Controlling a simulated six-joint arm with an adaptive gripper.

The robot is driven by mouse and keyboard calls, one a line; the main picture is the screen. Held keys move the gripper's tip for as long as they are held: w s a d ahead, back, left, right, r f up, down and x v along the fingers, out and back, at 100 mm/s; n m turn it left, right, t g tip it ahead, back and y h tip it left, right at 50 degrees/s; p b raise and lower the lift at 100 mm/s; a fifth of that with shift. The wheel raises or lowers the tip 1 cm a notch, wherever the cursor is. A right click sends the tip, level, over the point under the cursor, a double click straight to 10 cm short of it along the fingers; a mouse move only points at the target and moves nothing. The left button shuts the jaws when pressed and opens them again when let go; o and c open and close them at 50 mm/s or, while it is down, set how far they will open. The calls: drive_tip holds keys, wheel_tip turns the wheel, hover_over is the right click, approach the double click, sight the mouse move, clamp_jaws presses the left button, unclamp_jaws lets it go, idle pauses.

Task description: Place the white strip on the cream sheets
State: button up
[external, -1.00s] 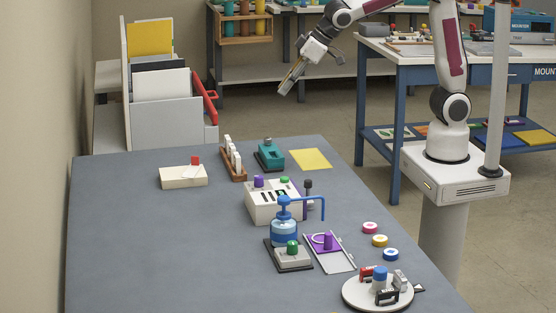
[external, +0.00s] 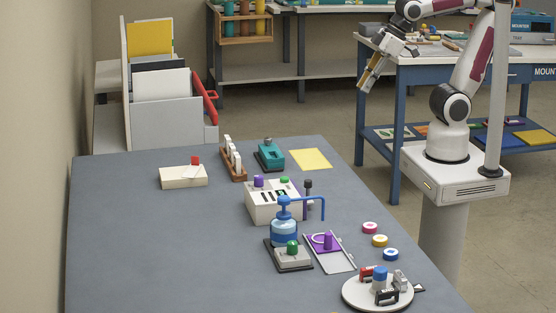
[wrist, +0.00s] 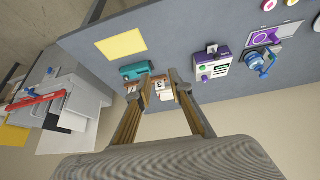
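The cream sheets (external: 178,181) are a low pale stack at the table's left, with a small red piece (external: 195,160) at the back edge. A thin white strip (external: 190,172) appears to lie slanted on top; its outline is faint. Several upright white pieces stand in a brown wooden rack (external: 241,176) to the right of the stack. My gripper (external: 365,86) is in the air beyond the table's right edge, far from the stack. In the wrist view its fingers (wrist: 160,76) are apart, with nothing seen held between them.
A teal device (external: 270,156) and a yellow sheet (external: 311,159) lie right of the rack. The table's left front is clear.

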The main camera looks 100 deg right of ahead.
drive_tip(key=s+a+f+n, duration=0.1)
drive_tip(key=s+f, duration=0.1)
drive_tip(key=s, duration=0.5)
drive_tip(key=shift+a+f+y, duration=0.25)
drive_tip(key=shift+a+y, duration=0.1)
drive_tip(key=shift+y, duration=0.05)
idle(0.8)
